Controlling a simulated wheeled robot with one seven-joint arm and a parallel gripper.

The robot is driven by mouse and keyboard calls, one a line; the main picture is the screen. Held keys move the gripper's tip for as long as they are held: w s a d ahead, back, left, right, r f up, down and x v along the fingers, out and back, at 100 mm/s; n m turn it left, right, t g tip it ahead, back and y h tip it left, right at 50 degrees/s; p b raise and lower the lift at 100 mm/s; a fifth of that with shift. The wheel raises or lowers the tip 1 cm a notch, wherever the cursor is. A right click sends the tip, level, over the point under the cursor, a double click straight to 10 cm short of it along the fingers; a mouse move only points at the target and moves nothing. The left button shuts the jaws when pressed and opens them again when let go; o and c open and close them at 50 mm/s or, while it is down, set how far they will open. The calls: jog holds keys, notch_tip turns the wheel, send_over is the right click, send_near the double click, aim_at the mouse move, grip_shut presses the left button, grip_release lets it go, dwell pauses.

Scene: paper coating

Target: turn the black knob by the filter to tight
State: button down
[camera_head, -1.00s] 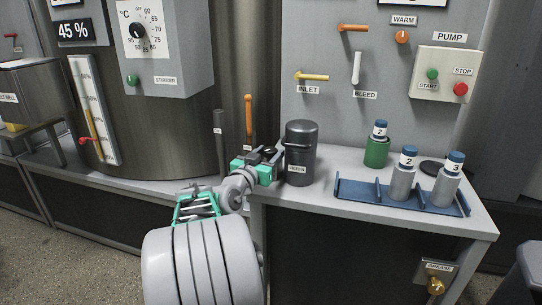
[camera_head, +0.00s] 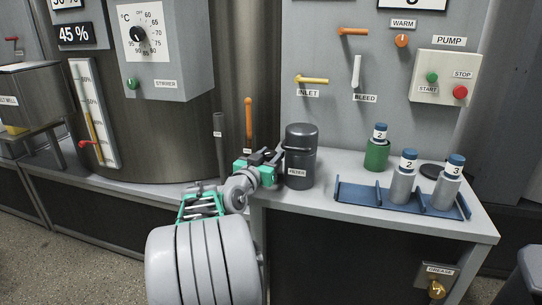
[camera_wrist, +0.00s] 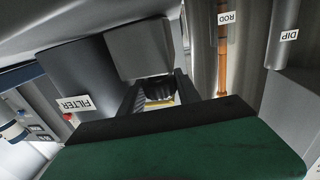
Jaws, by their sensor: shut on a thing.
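The filter (camera_head: 300,152) is a dark grey upright cylinder with a lid, on the left end of the grey bench. My gripper (camera_head: 272,160) is at its left side, near lid height. In the wrist view, the filter (camera_wrist: 88,72) is on the left with its label upside down. The black knob (camera_wrist: 159,88) shows between my fingers beside the filter, and my gripper is shut on it. My fingers hide most of the knob, so I cannot read how far it is turned.
A blue tray (camera_head: 380,197) with grey bottles and a green bottle (camera_head: 377,155) stand to the right. An orange rod (camera_head: 249,122) and a dark dip rod (camera_head: 219,140) rise just behind and left of my gripper. A panel with levers is behind.

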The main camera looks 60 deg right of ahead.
aim_at(265, 158)
jog(key=g+b, duration=0.1)
jog(key=f+m+g+b, duration=0.1)
jog(key=b, duration=0.1)
jog(key=shift+w+b, duration=0.2)
jog(key=shift+b, duration=0.1)
jog(key=shift+r+m+g+b, duration=0.1)
jog(key=shift+m+g+b, duration=0.25)
jog(key=shift+m+g, duration=0.4)
jog(key=shift+s+r+m+g+y, duration=0.1)
jog(key=shift+r+m+g+y, duration=0.2)
jog(key=shift+g, duration=0.35)
jog(key=shift+s+r+m+g+y, duration=0.1)
jog(key=shift+m+g, duration=0.25)
jog(key=shift+g, duration=0.25)
jog(key=c, duration=1.1)
grip_release()
jog(key=shift+c, duration=0.2)
jog(key=p+v, duration=0.1)
jog(key=v, duration=0.7)
